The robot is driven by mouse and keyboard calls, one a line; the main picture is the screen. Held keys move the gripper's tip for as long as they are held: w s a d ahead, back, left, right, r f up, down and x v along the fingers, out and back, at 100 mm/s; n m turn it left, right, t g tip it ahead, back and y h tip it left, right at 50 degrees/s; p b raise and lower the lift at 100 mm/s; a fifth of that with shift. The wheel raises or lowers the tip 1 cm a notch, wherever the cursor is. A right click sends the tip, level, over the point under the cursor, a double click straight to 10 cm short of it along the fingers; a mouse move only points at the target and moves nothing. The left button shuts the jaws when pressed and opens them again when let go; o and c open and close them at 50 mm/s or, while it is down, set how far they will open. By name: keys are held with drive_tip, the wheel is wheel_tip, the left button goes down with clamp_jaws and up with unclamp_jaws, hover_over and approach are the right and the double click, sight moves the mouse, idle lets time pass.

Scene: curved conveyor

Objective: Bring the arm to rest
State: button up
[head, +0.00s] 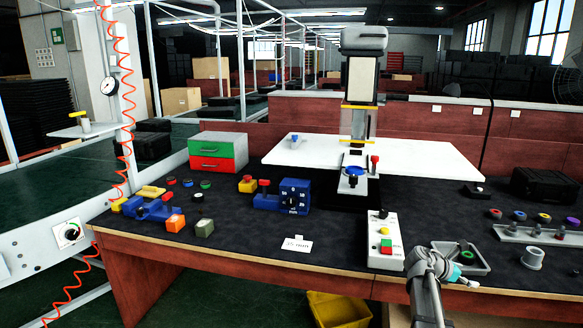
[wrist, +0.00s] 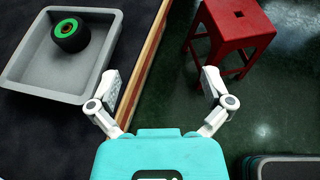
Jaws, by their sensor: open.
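My gripper (head: 468,280) is at the front right edge of the dark workbench in the head view, at the end of my grey arm. In the wrist view my gripper (wrist: 162,82) has its two white fingers spread wide apart with nothing between them. It hangs over the bench's front edge, with the green floor below. A grey tray (wrist: 45,88) lies on the bench to its left, holding a black roller with a green centre (wrist: 70,34). The tray (head: 482,266) is also in the head view, partly hidden by my arm.
A red stool (wrist: 232,35) stands on the floor beside the bench. A white control box (head: 385,240) with buttons is left of my arm, and a grey holder (head: 520,236) with coloured parts is at right. A yellow bin (head: 340,310) sits on the floor below.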

drive_tip(key=s+a+f+m+y, duration=0.4)
drive_tip(key=s+a+m+y, duration=0.15)
drive_tip(key=a, duration=0.65)
drive_tip(key=s+a+f+m+g+y, duration=0.1)
drive_tip(key=s+a+f+m+y, duration=0.5)
drive_tip(key=a, duration=0.6)
drive_tip(key=s+a+f+m+y, duration=0.2)
drive_tip(key=s+a+m, duration=0.2)
drive_tip(key=a+m, duration=0.6)
wheel_tip(320, 180, up, 21)
drive_tip(key=a+n+p, duration=0.1)
drive_tip(key=n+p, duration=0.1)
drive_tip(key=p, duration=1.8)
drive_tip(key=shift+a+p, duration=0.35)
drive_tip(key=shift+n, duration=0.25)
